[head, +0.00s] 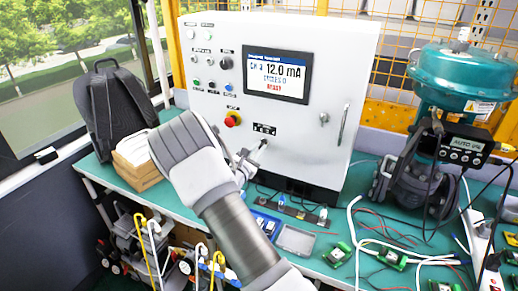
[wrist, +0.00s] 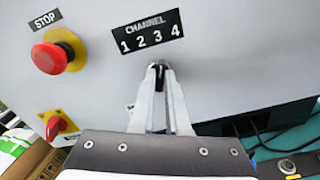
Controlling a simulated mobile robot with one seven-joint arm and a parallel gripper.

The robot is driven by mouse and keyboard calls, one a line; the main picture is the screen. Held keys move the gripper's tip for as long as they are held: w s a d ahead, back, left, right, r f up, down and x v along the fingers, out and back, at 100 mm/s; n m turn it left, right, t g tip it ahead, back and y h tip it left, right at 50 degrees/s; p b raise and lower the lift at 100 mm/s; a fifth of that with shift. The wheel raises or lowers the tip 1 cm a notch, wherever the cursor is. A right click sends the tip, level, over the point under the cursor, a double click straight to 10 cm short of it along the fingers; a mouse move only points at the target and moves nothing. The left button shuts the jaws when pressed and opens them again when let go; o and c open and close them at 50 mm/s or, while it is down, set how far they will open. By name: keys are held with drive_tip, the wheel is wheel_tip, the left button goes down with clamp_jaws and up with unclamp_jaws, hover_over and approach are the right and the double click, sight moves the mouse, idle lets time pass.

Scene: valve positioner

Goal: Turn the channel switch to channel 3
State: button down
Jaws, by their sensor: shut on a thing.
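The channel switch (wrist: 158,71) is a small dark knob on the light control box (head: 330,130), just below the black label with CHANNEL and the numbers 1 2 3 4 (wrist: 151,35). My gripper (wrist: 160,72) is shut on the knob, with a finger on either side of it. In the head view my gripper (head: 257,151) reaches the box front below the small label. The fingers hide most of the knob, so its exact pointing direction is hard to tell. The screen (head: 278,74) shows a CH line with 12.0 mA; the channel digit looks like 3 but is small.
A red STOP button (wrist: 57,52) and a red switch on a yellow plate (wrist: 60,125) sit left of the knob. A teal valve actuator (head: 460,80), cables and small circuit boards occupy the right bench. A backpack (head: 112,110) and cardboard box (head: 135,160) stand left.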

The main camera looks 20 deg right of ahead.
drive_tip(key=shift+n, duration=0.6)
drive_tip(key=c, duration=0.9)
unclamp_jaws()
drive_tip(key=shift+a, duration=0.1)
drive_tip(key=v, duration=1.7)
drive_tip(key=shift+b, duration=0.4)
drive_tip(key=shift+s+r, duration=0.15)
